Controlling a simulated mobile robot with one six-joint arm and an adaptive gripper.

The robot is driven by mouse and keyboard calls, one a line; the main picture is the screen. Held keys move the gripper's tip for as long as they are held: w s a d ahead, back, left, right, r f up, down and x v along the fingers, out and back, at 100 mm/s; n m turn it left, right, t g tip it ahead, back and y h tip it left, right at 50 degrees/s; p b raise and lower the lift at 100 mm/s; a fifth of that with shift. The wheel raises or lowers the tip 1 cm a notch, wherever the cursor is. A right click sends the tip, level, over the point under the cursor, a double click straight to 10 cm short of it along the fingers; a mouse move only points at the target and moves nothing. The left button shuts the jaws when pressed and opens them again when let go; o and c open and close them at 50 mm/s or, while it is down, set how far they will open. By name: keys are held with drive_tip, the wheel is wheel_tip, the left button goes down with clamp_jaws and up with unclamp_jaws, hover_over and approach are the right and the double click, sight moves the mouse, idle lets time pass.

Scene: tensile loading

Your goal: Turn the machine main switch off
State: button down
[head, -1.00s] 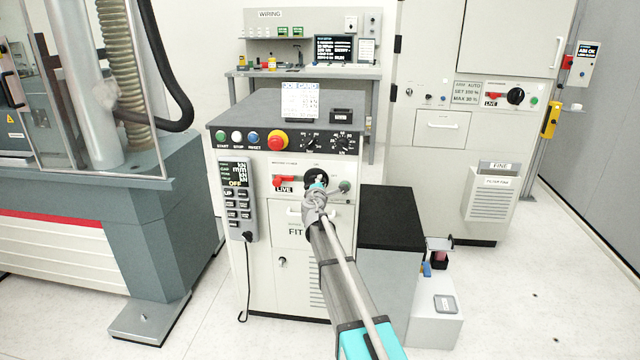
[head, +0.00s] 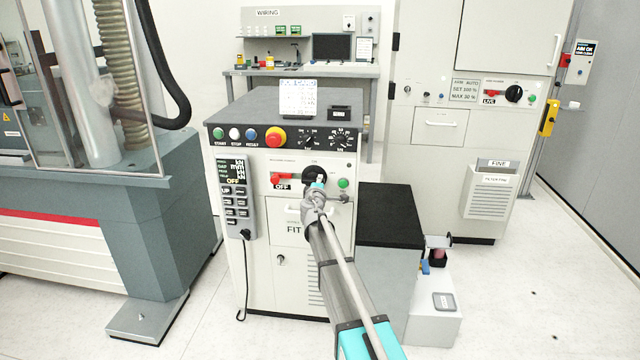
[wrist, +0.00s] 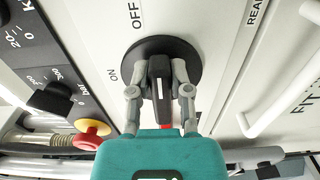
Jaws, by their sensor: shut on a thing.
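The main switch is a black round rotary switch on the front of the grey control cabinet (head: 265,270). In the head view its disc (head: 312,173) is partly hidden by my gripper (head: 317,188). In the wrist view the disc (wrist: 185,50) shows with ON and OFF printed beside it. My gripper (wrist: 160,95) is shut on the switch handle (wrist: 158,68), one finger on each side. The handle's far end points roughly toward the OFF print. A green lamp (head: 343,183) sits right of the switch.
A red-yellow emergency button (head: 275,137) and dark knobs sit above the switch. A grey pendant (head: 236,198) hangs on the cabinet's left. A black-topped box (head: 392,215) stands right. Another cabinet (head: 430,125) with a similar switch is behind. The monitor (head: 332,47) at the back is dark.

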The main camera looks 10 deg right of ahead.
drive_tip(key=shift+w, duration=0.45)
drive_tip(key=c, duration=0.7)
unclamp_jaws()
drive_tip(key=shift+s+r, duration=0.1)
drive_tip(key=shift+r, duration=0.1)
drive_tip(key=shift+o, duration=0.7)
drive_tip(key=shift+f, duration=0.2)
drive_tip(key=shift+s, duration=0.15)
drive_tip(key=v, duration=1.1)
drive_tip(key=shift+s+a, duration=0.2)
drive_tip(key=shift+s, duration=0.15)
